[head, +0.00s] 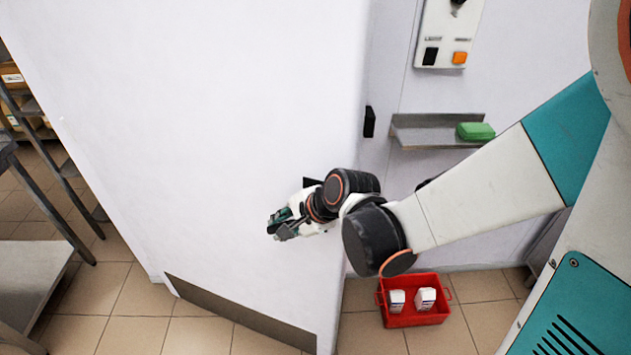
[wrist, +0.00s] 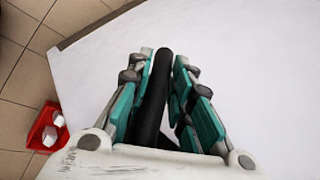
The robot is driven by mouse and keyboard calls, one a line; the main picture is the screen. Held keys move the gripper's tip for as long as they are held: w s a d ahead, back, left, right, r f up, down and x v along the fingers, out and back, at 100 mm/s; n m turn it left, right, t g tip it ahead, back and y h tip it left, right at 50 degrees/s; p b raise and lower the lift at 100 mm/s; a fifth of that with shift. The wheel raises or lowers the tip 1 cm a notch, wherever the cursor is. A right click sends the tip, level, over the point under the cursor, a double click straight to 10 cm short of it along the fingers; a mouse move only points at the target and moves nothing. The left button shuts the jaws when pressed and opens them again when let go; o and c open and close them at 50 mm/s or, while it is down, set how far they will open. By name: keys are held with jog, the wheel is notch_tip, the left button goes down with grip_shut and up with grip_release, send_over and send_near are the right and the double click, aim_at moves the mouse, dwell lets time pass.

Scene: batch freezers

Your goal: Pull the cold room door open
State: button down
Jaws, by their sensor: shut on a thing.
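The cold room door (head: 220,110) is a large white panel with a dark metal kick plate (head: 240,318) along its bottom. It stands at an angle to the wall at right. My gripper (head: 280,228) is at the door's face, near its right edge. In the wrist view my gripper (wrist: 160,95) has its teal-padded fingers on both sides of a black bar handle (wrist: 153,100) and is shut on it. The white door face (wrist: 245,55) lies behind the handle. In the head view the handle is mostly hidden by my gripper.
A red crate (head: 415,320) with two white cartons stands on the tiled floor right of the door. A steel shelf (head: 432,131) holds a green box (head: 475,131), below a control panel (head: 447,35). A steel table (head: 35,275) and rack stand at left.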

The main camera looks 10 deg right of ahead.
jog(key=s+a, duration=0.2)
jog(key=s, duration=0.1)
jog(key=shift+a, duration=0.2)
jog(key=c, duration=1.5)
grip_release()
jog(key=shift+d, duration=0.1)
jog(key=shift+r, duration=0.1)
jog(key=shift+v, duration=5.85)
jog(key=shift+d, duration=0.1)
